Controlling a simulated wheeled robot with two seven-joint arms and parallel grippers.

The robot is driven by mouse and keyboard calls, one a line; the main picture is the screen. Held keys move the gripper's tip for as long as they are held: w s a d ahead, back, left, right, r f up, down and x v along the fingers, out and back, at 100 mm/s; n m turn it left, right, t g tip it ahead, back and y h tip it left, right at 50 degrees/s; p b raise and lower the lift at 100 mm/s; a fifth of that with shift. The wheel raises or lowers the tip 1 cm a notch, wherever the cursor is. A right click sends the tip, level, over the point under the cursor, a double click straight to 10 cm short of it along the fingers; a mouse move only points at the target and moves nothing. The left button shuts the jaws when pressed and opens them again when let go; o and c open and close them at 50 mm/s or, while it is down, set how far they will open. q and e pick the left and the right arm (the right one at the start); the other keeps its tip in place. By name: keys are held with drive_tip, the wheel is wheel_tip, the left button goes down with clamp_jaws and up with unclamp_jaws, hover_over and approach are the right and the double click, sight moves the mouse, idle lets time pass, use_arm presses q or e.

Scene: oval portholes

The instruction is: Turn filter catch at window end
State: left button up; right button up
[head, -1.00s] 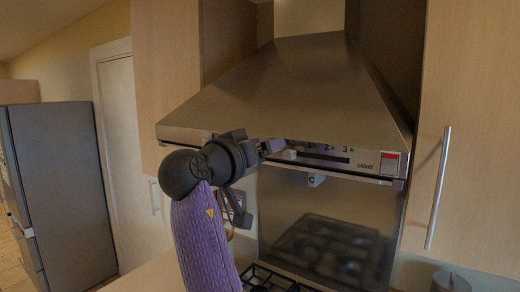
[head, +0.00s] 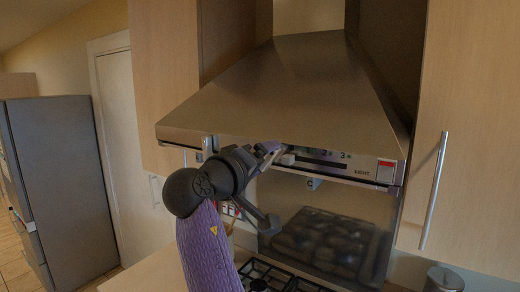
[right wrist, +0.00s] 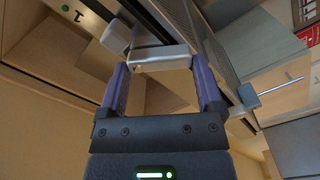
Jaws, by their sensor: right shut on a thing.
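The range hood (head: 270,95) has a front panel with controls along its lower edge. My right gripper (head: 270,152) is at this edge, left of the panel's markings. In the right wrist view its purple fingers (right wrist: 161,88) are shut on a pale metal bar (right wrist: 160,58); I cannot tell for sure whether this is a filter catch. A small block marked C (head: 313,184) hangs under the hood edge, apart from the gripper. A grey tab (head: 208,147) shows at the hood's left, perhaps the grey block (right wrist: 250,95) in the right wrist view. My left gripper is not in view.
A pale slider knob (head: 288,159) is close beside the gripper. The gas hob (head: 265,278) lies below. Cupboards stand on both sides; the right one has a long handle (head: 436,190).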

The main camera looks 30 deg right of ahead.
drive_tip(key=n+p, duration=0.2)
drive_tip(key=n, duration=0.1)
drive_tip(key=shift+s+d+n+p, duration=0.1)
drive_tip(key=shift+s+n+p, duration=0.1)
drive_tip(key=shift+n+p, duration=0.15)
drive_tip(key=shift+s+d+f+n+p, duration=0.1)
drive_tip(key=shift+s+f+n+p, duration=0.05)
drive_tip(key=shift+n+p, duration=0.75)
drive_tip(key=shift+s+f+n+p, duration=0.1)
drive_tip(key=shift+n+p, duration=0.7)
drive_tip(key=shift+n, duration=0.05)
drive_tip(key=shift+f, duration=0.1)
drive_tip(key=o, duration=1)
drive_tip(key=b+v, duration=0.4)
drive_tip(key=v, duration=0.6)
drive_tip(key=shift+f, duration=0.1)
